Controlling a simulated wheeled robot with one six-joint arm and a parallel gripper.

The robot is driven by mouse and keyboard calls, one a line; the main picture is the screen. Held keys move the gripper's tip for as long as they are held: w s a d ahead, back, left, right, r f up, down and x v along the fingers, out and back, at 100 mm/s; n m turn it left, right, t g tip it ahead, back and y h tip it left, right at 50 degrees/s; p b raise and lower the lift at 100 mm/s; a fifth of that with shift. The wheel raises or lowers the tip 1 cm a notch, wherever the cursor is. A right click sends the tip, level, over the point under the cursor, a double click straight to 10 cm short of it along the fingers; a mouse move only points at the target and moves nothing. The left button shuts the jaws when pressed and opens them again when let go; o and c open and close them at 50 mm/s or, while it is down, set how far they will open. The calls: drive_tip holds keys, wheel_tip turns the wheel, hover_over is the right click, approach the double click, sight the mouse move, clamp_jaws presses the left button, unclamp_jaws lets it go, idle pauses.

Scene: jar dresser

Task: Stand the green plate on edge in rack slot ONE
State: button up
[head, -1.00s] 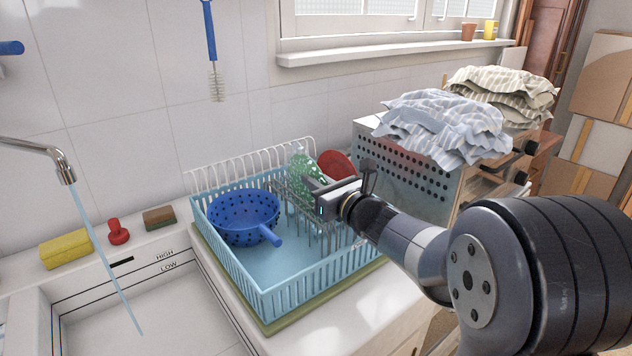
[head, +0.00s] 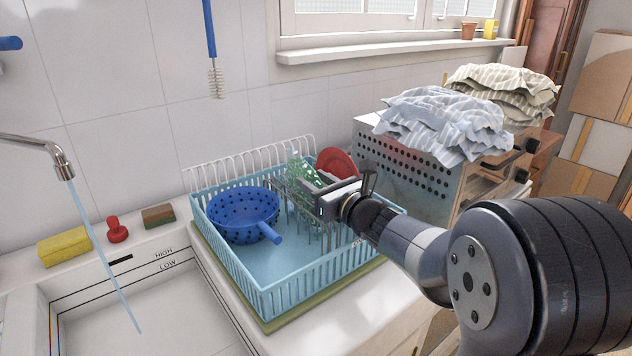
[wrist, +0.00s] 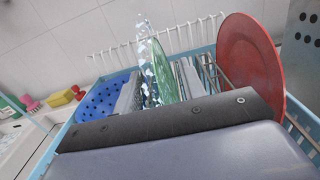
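The green plate (head: 303,171), mottled with white, stands on edge among the wires of the rack (head: 306,231) inside the blue basket. It leans a little. In the wrist view the plate (wrist: 165,80) is seen nearly edge-on. My gripper (head: 340,192) is low over the rack from the right. In the wrist view its fingertips stand apart on either side of the plate (wrist: 155,90), with a visible gap. The plate's lower edge is hidden by my gripper and the wires, so I cannot tell which slot it is in.
A red plate (head: 338,164) stands just behind and right of the green one. A blue colander (head: 243,214) sits at the basket's left. The pale blue basket (head: 318,281) surrounds the rack. A perforated metal oven (head: 405,160) with cloths stands to the right. Water runs left.

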drive_tip(key=r+p+v, duration=0.3)
drive_tip(key=v, duration=1.4)
drive_tip(key=shift+s+d, duration=0.2)
drive_tip(key=shift+s, duration=0.1)
drive_tip(key=f+b+x, duration=0.3)
drive_tip(key=x, duration=0.9)
drive_tip(key=shift+w+a, duration=0.2)
drive_tip(key=shift+w, duration=0.1)
